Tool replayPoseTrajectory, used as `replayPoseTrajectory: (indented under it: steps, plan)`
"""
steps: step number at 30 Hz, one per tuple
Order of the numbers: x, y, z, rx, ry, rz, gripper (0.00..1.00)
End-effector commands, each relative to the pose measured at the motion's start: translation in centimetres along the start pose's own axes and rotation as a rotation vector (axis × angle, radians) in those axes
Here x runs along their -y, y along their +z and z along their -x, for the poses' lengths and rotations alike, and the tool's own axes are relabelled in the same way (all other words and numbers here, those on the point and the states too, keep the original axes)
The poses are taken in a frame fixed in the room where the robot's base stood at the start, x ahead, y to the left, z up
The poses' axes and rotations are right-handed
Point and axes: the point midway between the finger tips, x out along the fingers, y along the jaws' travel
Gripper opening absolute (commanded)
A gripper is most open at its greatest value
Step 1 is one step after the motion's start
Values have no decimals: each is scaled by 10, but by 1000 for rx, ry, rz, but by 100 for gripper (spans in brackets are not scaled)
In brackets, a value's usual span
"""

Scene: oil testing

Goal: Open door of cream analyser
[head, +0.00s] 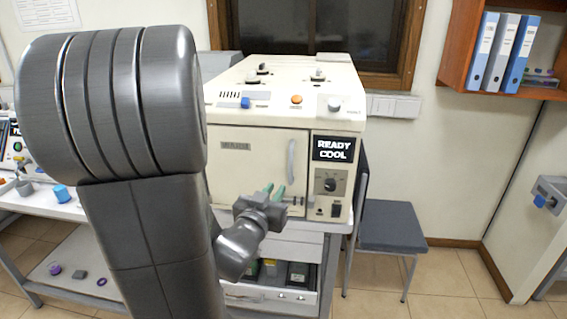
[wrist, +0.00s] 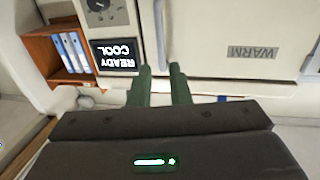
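The cream analyser (head: 265,115) stands on a bench in the middle of the head view. Its front door (head: 245,165) is shut. The pale upright door handle (head: 291,160) is on the door's right side. The display (head: 333,149) reads READY COOL. My gripper (head: 275,189) is in front of the lower door, just left of and below the handle in the head view. In the inverted wrist view, my gripper (wrist: 161,72) shows two green fingers apart with nothing between them. The handle (wrist: 160,35) lines up with the gap, beyond the fingertips. I cannot tell whether they touch.
A dark blue chair (head: 388,228) stands right of the bench. An orange-brown shelf with binders (head: 500,50) hangs at the upper right. A drawer with dark items (head: 270,285) is below the analyser. A white side table (head: 45,205) is at left.

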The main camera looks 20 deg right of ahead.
Motion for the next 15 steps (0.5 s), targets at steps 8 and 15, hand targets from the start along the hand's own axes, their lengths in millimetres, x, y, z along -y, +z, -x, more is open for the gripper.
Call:
replayPoseTrajectory:
  steps: [8, 15]
  plan:
    - [-1, 0, -46, 4, 1, 1, 17]
    - [0, -1, -89, 4, -2, 2, 17]
